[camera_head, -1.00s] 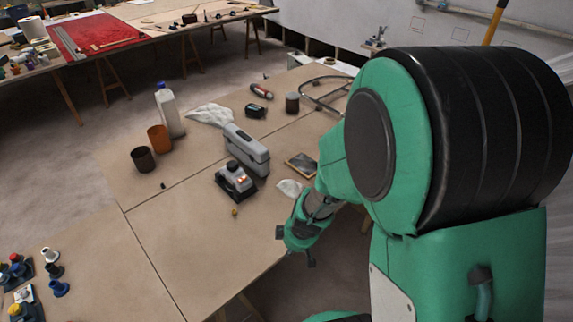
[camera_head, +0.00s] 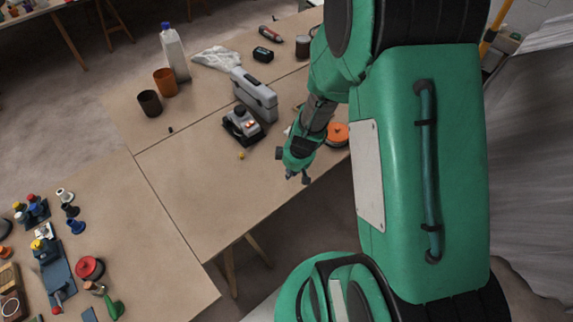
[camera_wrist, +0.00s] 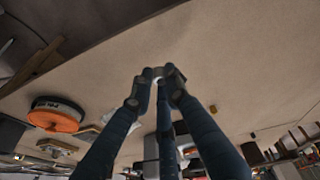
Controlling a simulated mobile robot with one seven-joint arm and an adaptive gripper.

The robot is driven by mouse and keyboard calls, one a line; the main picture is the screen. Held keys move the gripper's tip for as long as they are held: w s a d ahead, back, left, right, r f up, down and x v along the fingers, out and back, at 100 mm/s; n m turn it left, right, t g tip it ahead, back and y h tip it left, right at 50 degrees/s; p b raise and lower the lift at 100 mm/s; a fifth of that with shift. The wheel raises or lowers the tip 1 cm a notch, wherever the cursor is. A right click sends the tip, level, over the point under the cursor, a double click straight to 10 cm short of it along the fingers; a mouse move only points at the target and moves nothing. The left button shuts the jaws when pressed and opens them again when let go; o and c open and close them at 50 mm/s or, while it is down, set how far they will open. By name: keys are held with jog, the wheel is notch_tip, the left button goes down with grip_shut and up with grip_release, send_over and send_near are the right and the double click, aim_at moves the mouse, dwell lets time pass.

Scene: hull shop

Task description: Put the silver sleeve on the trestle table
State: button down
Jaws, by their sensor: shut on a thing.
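My gripper (camera_head: 297,178) hangs above the right edge of the pale plywood trestle table (camera_head: 205,195). In the wrist view its fingertips (camera_wrist: 160,76) are closed together around a small pale, silvery piece (camera_wrist: 157,72), which may be the silver sleeve. Only a little of the piece shows between the fingertips, and the head view does not show it clearly. The bare tabletop (camera_wrist: 215,60) fills the upper part of the wrist view.
A dark device (camera_head: 242,127), a grey case (camera_head: 255,95) and an orange disc (camera_head: 337,133) lie near my gripper. Two cups and a white bottle (camera_head: 174,52) stand farther back. Several small fittings and tools lie at the left front. The middle of the tabletop is clear.

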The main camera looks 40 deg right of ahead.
send_over(285, 168)
jog(key=s, duration=0.1)
jog(key=shift+a+f, duration=0.1)
jog(key=shift+f, duration=0.2)
jog(key=shift+f+b, duration=0.65)
jog(key=shift+f, duration=1.15)
jog(key=shift+f, duration=0.15)
jog(key=c, duration=1.7)
grip_release()
jog(key=shift+s, duration=0.1)
jog(key=shift+r, duration=0.25)
jog(key=shift+r, duration=0.35)
jog(key=p+v, duration=0.3)
jog(key=v, duration=0.8)
jog(key=shift+s, duration=0.1)
